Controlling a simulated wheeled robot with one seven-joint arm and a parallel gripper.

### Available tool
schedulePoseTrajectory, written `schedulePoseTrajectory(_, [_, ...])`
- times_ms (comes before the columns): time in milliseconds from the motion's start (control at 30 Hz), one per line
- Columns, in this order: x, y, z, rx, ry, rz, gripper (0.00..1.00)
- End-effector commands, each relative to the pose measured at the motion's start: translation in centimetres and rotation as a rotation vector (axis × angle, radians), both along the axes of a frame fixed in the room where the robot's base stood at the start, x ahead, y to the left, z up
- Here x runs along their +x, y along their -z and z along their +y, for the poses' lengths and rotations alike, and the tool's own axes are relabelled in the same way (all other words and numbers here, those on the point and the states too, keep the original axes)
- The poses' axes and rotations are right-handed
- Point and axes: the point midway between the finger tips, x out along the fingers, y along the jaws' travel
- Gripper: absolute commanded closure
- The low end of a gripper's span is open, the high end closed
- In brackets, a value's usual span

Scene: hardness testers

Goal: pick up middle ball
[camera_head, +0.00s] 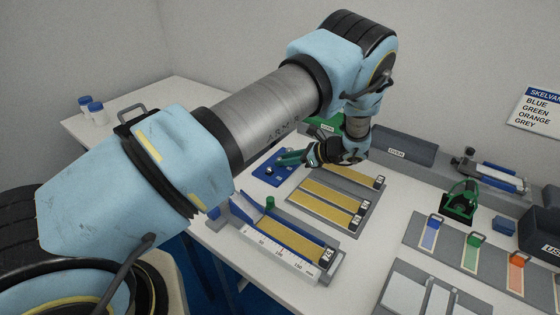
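A blue plate (277,181) lies on the white table, left of the gold strips. A small shiny ball (268,170) shows on its left part. My gripper (289,158) reaches down from the right over the plate, with its dark green fingers close above it. The fingers and arm cover part of the plate, so I cannot see any middle ball clearly. I cannot tell whether the fingers are open, shut or touching a ball.
Gold strips in grey trays (306,215) lie right of the plate. A ramp with a scale (277,251) and a green peg (270,203) stands in front. Coloured slides (473,254) and a green clamp (460,203) are at right. Two blue-capped jars (96,110) stand far left.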

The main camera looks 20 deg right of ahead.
Motion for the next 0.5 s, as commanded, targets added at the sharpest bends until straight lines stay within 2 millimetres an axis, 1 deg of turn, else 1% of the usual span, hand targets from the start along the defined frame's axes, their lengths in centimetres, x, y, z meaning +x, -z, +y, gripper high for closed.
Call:
schedulePoseTrajectory(33, [0.00,-0.01,-0.01,0.000,0.000,0.000,0.77])
schedulePoseTrajectory(233, [0.00,-0.02,-0.02,0.000,0.000,0.000,1.00])
schedulePoseTrajectory(500, [0.00,-0.04,-0.02,0.000,0.001,0.000,1.00])
